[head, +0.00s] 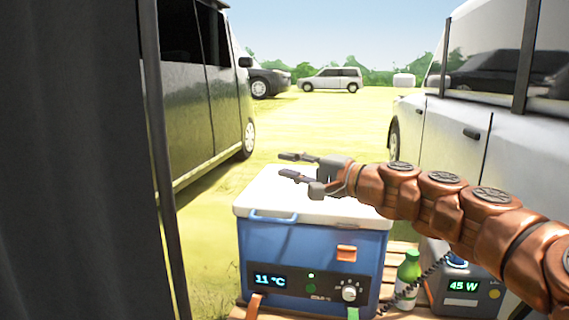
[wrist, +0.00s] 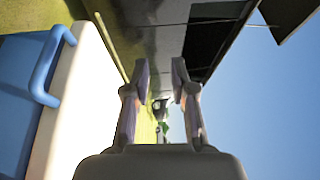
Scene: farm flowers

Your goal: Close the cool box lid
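The cool box (head: 300,245) is blue with a display reading 11 °C, and stands upright in the head view. Its white lid (head: 268,195) lies flat on top of the body, with no gap that I can see along the front. A blue handle (head: 273,217) shows at the front left edge, and also in the wrist view (wrist: 42,68). My gripper (head: 284,165) is over the lid, pointing left, its fingers apart with nothing between them. The wrist view shows the open fingers (wrist: 161,75) beside the white lid (wrist: 90,100). Whether my gripper touches the lid is unclear.
A green bottle (head: 408,272) and a power unit reading 45 W (head: 461,288) stand right of the box on wooden slats. A dark curtain (head: 75,160) fills the left side. Vans flank the box left (head: 205,110) and right (head: 450,125). Open grass (head: 325,125) lies behind.

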